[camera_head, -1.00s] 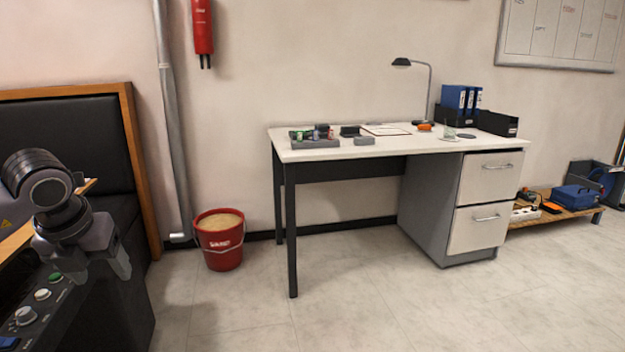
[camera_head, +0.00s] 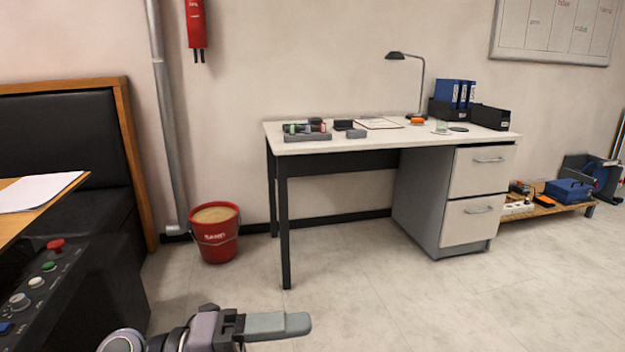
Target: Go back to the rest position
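My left gripper (camera_head: 275,326) is at the bottom edge of the head view, left of centre, in front of the bare floor. It points to the right. One grey finger shows clearly, and I cannot tell how far apart the fingers are. I see nothing held in the part that shows. My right gripper is not in view.
A dark control panel (camera_head: 50,285) with a red button stands at the left, near my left arm. Behind it are a wooden table (camera_head: 25,213) with paper and a black bench (camera_head: 60,140). A red bucket (camera_head: 214,243) and a white desk (camera_head: 385,137) stand ahead. Floor (camera_head: 400,310) is clear.

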